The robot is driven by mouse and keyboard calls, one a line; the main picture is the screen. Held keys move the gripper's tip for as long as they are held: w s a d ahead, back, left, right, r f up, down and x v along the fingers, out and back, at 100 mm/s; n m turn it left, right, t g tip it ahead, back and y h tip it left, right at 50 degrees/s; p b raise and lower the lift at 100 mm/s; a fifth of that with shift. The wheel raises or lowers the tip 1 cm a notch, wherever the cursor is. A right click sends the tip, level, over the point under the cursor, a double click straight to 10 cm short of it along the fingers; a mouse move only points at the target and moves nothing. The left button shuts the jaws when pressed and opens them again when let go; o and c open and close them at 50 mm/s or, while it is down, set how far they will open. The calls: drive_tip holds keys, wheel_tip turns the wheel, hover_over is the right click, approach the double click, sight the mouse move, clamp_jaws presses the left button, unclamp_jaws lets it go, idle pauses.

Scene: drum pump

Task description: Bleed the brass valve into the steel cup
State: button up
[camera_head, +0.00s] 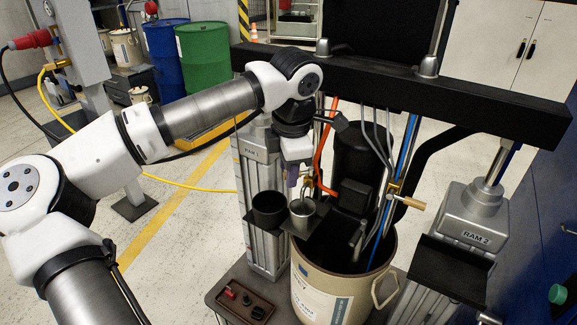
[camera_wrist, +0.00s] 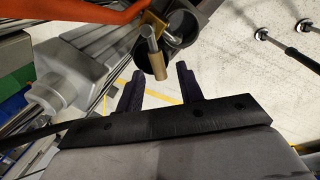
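The steel cup (camera_head: 302,217) stands on a small black shelf in front of the drum, beside a black cup (camera_head: 269,209). A brass valve (camera_wrist: 152,24) with a grey stem and a tan cylindrical handle (camera_wrist: 159,67) shows in the wrist view. A dark round cup (camera_wrist: 183,32) lies behind it; which cup is unclear. My gripper (camera_wrist: 159,78) is open and empty, its two dark fingers apart with the handle just beyond the gap between their tips. In the head view my gripper (camera_head: 292,182) points down just above the cups, partly hiding the valve area.
An open drum (camera_head: 322,290) stands below the shelf, with hoses and a black cylinder (camera_head: 358,150) rising from it. Another brass fitting (camera_head: 408,201) with a tan handle is right of it. A dark crossbeam (camera_head: 430,92) spans behind the arm. A brown tray (camera_head: 241,299) sits lower left.

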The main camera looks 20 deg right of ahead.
wheel_tip(320, 180, up, 14)
drive_tip(key=s+b, duration=0.1)
drive_tip(key=s, duration=0.1)
drive_tip(key=shift+s+f, duration=0.25)
drive_tip(key=shift+s, duration=0.1)
idle(0.4)
